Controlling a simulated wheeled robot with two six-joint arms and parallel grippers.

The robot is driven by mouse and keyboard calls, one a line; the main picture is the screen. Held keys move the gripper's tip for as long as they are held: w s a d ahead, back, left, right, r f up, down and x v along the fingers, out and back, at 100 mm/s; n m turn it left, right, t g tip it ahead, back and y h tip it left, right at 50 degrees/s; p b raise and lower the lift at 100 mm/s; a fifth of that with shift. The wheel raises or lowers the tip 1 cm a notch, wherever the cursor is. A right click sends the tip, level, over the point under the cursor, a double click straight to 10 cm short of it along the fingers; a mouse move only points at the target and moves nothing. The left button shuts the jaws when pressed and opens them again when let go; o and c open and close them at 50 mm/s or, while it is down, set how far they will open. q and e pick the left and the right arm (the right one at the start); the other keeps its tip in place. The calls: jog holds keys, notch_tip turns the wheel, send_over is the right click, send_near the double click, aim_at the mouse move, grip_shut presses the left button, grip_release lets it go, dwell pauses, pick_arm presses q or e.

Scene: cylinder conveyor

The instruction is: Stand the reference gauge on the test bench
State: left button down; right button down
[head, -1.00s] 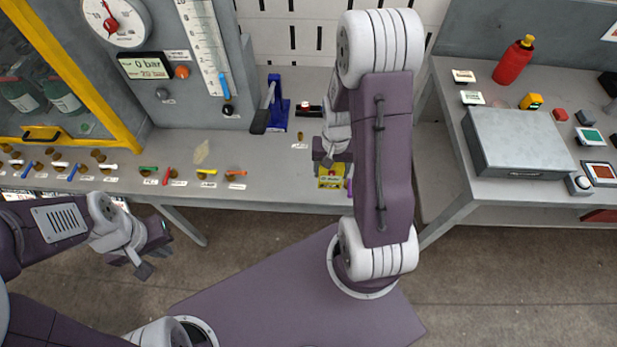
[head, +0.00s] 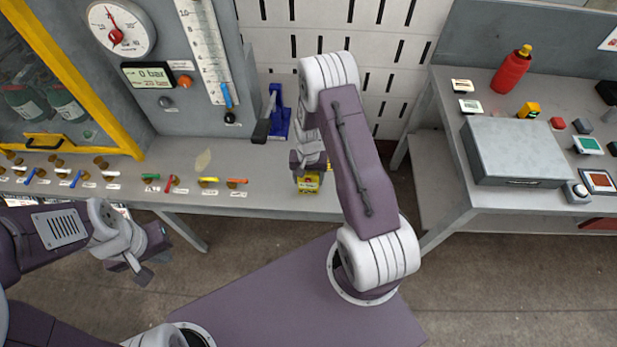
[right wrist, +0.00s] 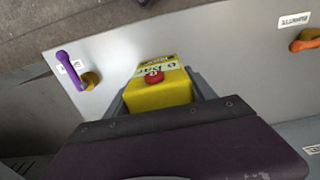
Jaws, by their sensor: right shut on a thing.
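The reference gauge appears to be the yellow box (head: 308,183) with a small display. In the right wrist view the yellow box (right wrist: 158,92) shows a red button and a label reading "bar". My right gripper (head: 308,170) is shut on it, with a grey finger on each side. The gauge is at the front edge of the test bench (head: 270,195); I cannot tell whether it touches the top.
Coloured valve levers line the bench's front edge; an orange one (head: 237,181) is left of the gauge and a purple one (right wrist: 70,70) shows in the wrist view. A blue lever press (head: 279,120) stands behind. A side table (head: 470,200) with a grey case (head: 520,150) is at right.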

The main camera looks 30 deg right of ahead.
jog(key=shift+s+f, duration=0.1)
jog(key=shift+f, duration=0.05)
jog(key=shift+c, duration=1.6)
grip_release()
notch_tip(320, 180, up, 13)
jog(key=shift+f+b, duration=0.2)
jog(key=shift+b, duration=0.15)
jog(key=s+a+r+n, duration=0.3)
jog(key=s, duration=0.3)
jog(key=s+a+r+n+t, duration=0.1)
jog(key=s+a+r+n, duration=0.2)
jog(key=s, duration=0.3)
jog(key=shift+s+a+r, duration=0.15)
jog(key=shift+s+a, duration=0.15)
jog(key=shift+a, duration=0.5)
